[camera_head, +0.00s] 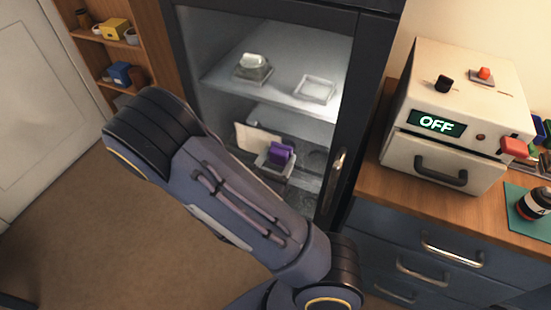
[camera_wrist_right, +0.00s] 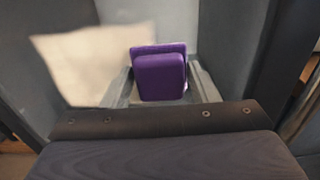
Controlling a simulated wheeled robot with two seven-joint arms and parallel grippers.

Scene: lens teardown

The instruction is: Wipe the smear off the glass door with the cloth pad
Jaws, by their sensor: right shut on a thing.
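The purple cloth pad (camera_head: 281,153) is held in my right gripper (camera_head: 274,165), in front of the lower part of the glass door (camera_head: 225,100). In the right wrist view the pad (camera_wrist_right: 160,76) sits between the two grey fingers (camera_wrist_right: 160,92), which are shut on it. A pale beige smear (camera_head: 254,139) is on the glass just left of the pad. It shows in the right wrist view as a cream patch (camera_wrist_right: 88,60), left of the pad. I cannot tell whether the pad touches the glass. My left gripper is not in view.
Behind the glass, a shelf holds a dish (camera_head: 253,68) and a white tray (camera_head: 315,88). The door handle (camera_head: 333,180) is right of the pad. A white oven-like box (camera_head: 455,110) reading OFF stands on the wooden counter at right. Open floor lies at left.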

